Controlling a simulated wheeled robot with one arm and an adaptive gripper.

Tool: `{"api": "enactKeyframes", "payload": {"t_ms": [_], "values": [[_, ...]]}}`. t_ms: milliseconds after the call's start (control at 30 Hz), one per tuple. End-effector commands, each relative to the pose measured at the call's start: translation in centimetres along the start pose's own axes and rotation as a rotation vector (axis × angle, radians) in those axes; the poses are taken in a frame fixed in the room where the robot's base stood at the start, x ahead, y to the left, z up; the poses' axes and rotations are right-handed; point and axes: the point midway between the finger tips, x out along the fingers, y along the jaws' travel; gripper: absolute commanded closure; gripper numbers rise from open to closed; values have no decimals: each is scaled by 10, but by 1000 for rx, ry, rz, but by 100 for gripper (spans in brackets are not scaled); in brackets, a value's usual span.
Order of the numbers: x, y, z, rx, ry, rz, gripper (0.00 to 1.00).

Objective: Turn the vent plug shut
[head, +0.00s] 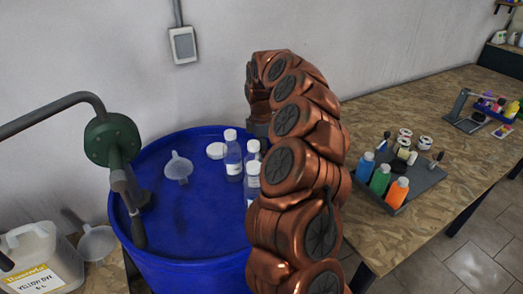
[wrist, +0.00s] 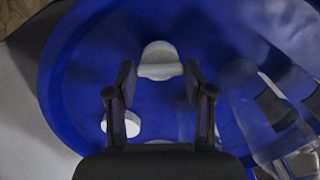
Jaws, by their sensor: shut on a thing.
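The vent plug (wrist: 160,70) is a pale, whitish piece on the blue drum top (wrist: 75,75). In the wrist view it sits between the tips of my gripper (wrist: 160,82), one dark finger on each side. My gripper is shut on it. In the head view the plug is hidden behind my copper arm, which curves down over the right part of the blue drum (head: 185,240); the fingers are hidden there too.
Clear capped bottles (head: 233,160) stand on the drum close to my arm. A green pump (head: 111,140) rises at the drum's left. A bottle tray (head: 412,180) sits on the right table.

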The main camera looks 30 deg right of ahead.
Motion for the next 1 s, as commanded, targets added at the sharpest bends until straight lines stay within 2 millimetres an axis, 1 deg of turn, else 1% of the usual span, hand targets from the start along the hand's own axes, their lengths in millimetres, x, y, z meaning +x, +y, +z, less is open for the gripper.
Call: {"api": "enactKeyframes", "payload": {"t_ms": [267,1000], "values": [[3,1,1,129,-2,3,83],[2,1,1,812,0,6,83]]}}
